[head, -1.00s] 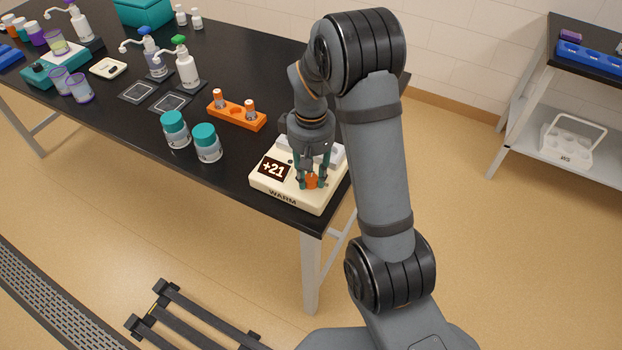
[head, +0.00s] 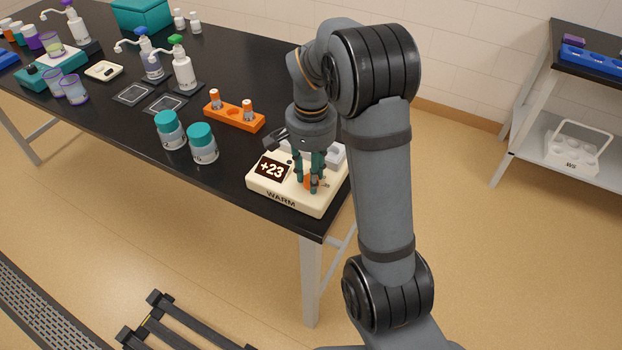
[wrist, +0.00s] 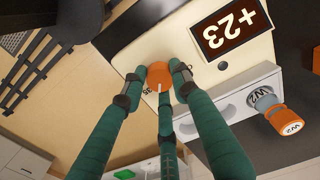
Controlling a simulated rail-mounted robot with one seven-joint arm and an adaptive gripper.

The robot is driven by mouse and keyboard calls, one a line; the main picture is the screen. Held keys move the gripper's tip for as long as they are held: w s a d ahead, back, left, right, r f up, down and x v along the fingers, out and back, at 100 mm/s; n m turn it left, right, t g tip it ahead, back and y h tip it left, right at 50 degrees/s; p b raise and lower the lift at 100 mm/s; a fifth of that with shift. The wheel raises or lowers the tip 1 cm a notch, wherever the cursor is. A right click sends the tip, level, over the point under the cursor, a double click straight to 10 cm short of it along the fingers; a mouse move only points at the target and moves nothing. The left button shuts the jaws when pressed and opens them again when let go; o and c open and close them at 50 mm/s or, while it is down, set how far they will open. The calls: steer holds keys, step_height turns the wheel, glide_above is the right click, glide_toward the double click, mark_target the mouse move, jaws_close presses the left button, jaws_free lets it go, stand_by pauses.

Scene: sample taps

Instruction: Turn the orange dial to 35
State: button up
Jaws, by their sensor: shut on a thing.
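The orange dial (wrist: 159,75) sits on the cream warming unit (head: 290,203), which is marked WARM and stands at the table's near right corner. A pale pointer line shows on the dial. A printed mark that looks like 35 lies on the unit beside the dial in the wrist view. The unit's dark display (head: 271,169) reads +23, and it shows upside down in the wrist view (wrist: 232,28). My gripper (head: 312,184) points down over the dial with its green fingers around it. In the wrist view my gripper (wrist: 158,84) is shut on the dial, and the fingers partly hide it.
A grey rack at the unit's back holds an orange-capped vial (wrist: 284,119) marked W2. An orange rack (head: 234,117) and two teal-lidded jars (head: 203,143) stand to the left. The table's front edge lies close to the unit.

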steer(key=m+b, duration=0.2)
steer(key=m, duration=0.4)
steer(key=shift+b, duration=0.4)
stand_by(0.3)
steer(key=o, duration=1.1)
steer(key=shift+o, duration=0.3)
steer(key=shift+r, duration=0.1)
step_height(320, 180, up, 12)
